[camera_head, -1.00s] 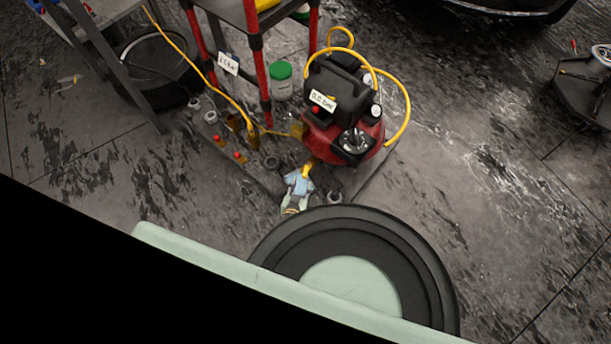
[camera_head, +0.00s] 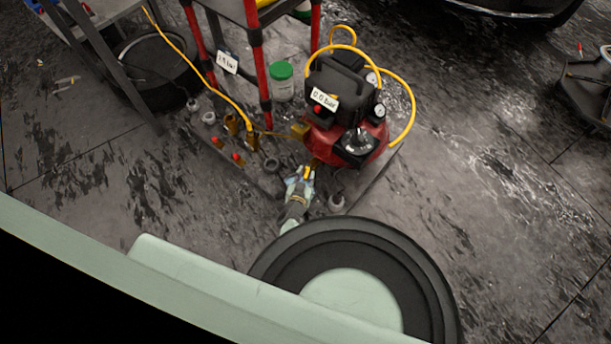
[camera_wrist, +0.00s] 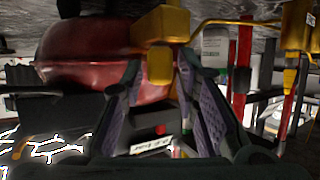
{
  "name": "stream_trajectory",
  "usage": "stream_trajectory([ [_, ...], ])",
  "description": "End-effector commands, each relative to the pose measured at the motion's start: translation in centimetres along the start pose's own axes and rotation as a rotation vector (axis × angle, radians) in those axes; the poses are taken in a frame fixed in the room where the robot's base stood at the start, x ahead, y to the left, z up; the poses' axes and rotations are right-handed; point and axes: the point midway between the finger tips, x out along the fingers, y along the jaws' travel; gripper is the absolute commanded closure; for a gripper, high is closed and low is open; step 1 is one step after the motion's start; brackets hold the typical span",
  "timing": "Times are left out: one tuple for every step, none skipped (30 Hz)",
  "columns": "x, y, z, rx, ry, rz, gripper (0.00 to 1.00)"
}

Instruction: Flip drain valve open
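The red compressor (camera_head: 345,135) with a black top stands on a dark base plate. A small yellow fitting (camera_head: 311,164), which looks like the drain valve, sits low on its near side. My gripper (camera_head: 303,173) is right at this fitting in the head view. In the wrist view, the red tank (camera_wrist: 95,60) fills the upper left, and a yellow valve block (camera_wrist: 160,63) lies between and just beyond my finger tips. My gripper (camera_wrist: 160,75) shows its two fingers spread apart, with nothing clearly clamped. The valve's handle position and any contact are too blurred to tell.
A label on the compressor (camera_head: 324,98) seems to read 0.0 bar. Yellow hoses (camera_head: 405,105) loop around it. A red-legged rack (camera_head: 262,75), a green-lidded jar (camera_head: 281,82) and red-knobbed valves (camera_head: 238,158) stand close by. Open floor (camera_head: 500,210) lies to the right.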

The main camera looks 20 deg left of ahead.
Motion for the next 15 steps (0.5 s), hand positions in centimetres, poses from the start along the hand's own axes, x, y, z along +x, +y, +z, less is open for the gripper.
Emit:
stream_trajectory([
  [-0.01,0.00,0.02,0.000,0.000,0.000,0.77],
  [-0.01,0.00,0.02,0.000,0.000,0.000,0.79],
  [-0.02,0.00,0.03,0.000,0.000,0.000,0.82],
  [-0.01,0.00,0.03,0.000,0.000,0.000,0.84],
  [-0.02,0.00,0.03,0.000,0.000,0.000,0.86],
  [-0.02,0.00,0.03,0.000,0.000,0.000,0.89],
  [-0.02,0.00,0.03,0.000,0.000,0.000,0.91],
  [-0.02,0.00,0.03,0.000,0.000,0.000,0.93],
  [-0.02,0.00,0.03,0.000,0.000,0.000,0.95],
  [-0.02,0.00,0.03,0.000,0.000,0.000,0.97],
  [-0.02,0.00,0.04,0.000,0.000,0.000,0.99],
  [-0.02,0.00,0.04,0.000,0.000,0.000,1.00],
  [-0.02,0.00,0.04,0.000,0.000,0.000,1.00],
  [-0.02,0.00,0.04,0.000,0.000,0.000,1.00],
  [-0.02,0.00,0.04,0.000,0.000,0.000,1.00],
])
